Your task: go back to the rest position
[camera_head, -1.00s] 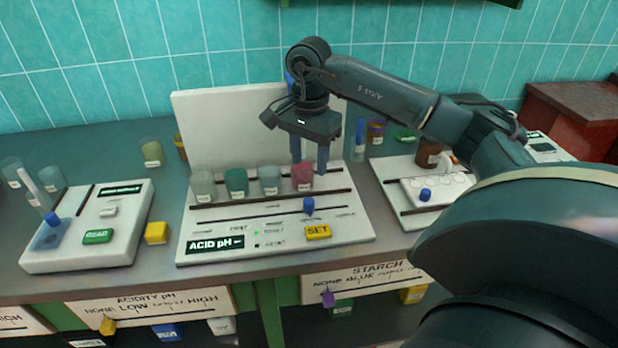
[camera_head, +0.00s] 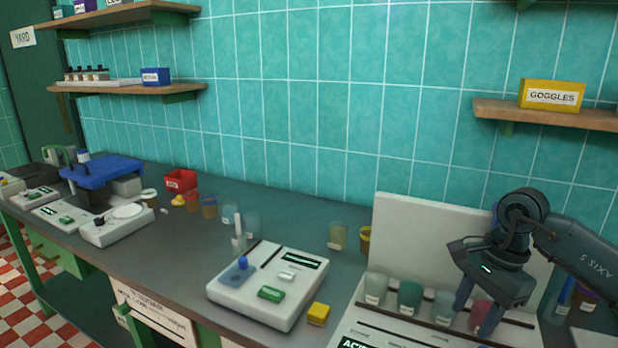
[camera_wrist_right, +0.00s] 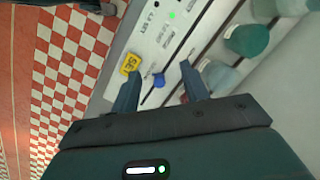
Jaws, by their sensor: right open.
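My right gripper (camera_head: 476,314) is open and empty at the right of the head view, with its fingers pointing down. It is by the red jar (camera_head: 481,311) at the right end of a row of jars on the white ACID pH station (camera_head: 400,334). No object is between the fingers. Whether a finger touches the red jar I cannot tell. My left gripper is out of view.
A white panel (camera_head: 425,235) stands behind the jars. Left of the station are a yellow block (camera_head: 318,314) and a white device with a green button (camera_head: 271,293). A shelf (camera_head: 560,113) with a yellow GOGGLES box (camera_head: 552,96) is above.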

